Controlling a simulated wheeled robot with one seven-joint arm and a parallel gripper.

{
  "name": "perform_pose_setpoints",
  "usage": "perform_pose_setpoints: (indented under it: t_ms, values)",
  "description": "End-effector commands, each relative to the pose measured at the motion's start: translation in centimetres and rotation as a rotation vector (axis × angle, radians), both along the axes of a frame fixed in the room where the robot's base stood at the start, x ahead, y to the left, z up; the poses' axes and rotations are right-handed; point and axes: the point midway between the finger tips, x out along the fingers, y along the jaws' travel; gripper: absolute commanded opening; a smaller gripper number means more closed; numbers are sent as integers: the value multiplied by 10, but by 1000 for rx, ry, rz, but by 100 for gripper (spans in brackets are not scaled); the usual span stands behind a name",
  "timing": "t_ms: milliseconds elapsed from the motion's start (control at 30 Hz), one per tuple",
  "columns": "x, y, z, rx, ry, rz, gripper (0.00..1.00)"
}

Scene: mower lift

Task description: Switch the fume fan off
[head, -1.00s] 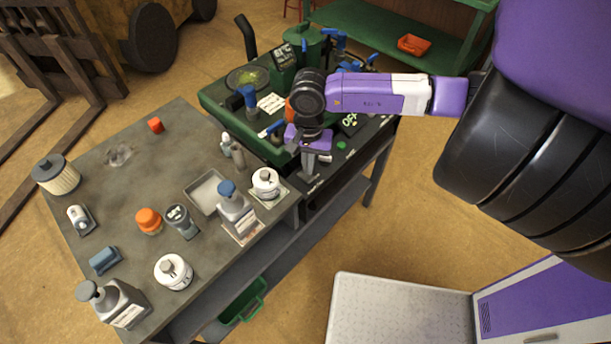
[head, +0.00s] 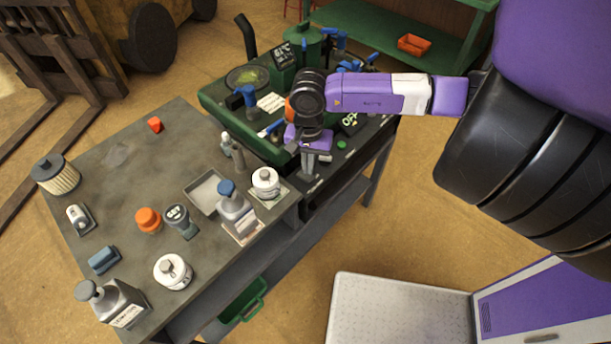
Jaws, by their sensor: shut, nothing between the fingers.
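A dark control panel (head: 365,133) runs along the front of the green machine at the bench's right end. A small display (head: 350,121) on it reads OFF. A green button (head: 342,144) shows just right of my gripper. My gripper (head: 308,172) is shut and empty, pointing down over the panel's front edge. I cannot tell whether its tips touch the panel. My gripper and wrist hide part of the panel, so any switch under them is not visible. I cannot tell which part is the fume fan itself.
The grey bench (head: 120,195) holds a grey bottle (head: 236,208), white round containers (head: 173,271), an orange-capped item (head: 148,219) and a shallow tray (head: 204,190). The green machine (head: 225,100) carries several blue-handled parts. Open floor lies right of the bench.

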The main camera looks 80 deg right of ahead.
Motion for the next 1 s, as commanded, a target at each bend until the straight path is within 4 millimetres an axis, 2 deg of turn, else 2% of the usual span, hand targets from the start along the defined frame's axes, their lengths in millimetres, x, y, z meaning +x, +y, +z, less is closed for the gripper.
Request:
perform_pose_setpoints:
  t_ms: [1000]
  values:
    - [0,0,-14,0,1,0,0]
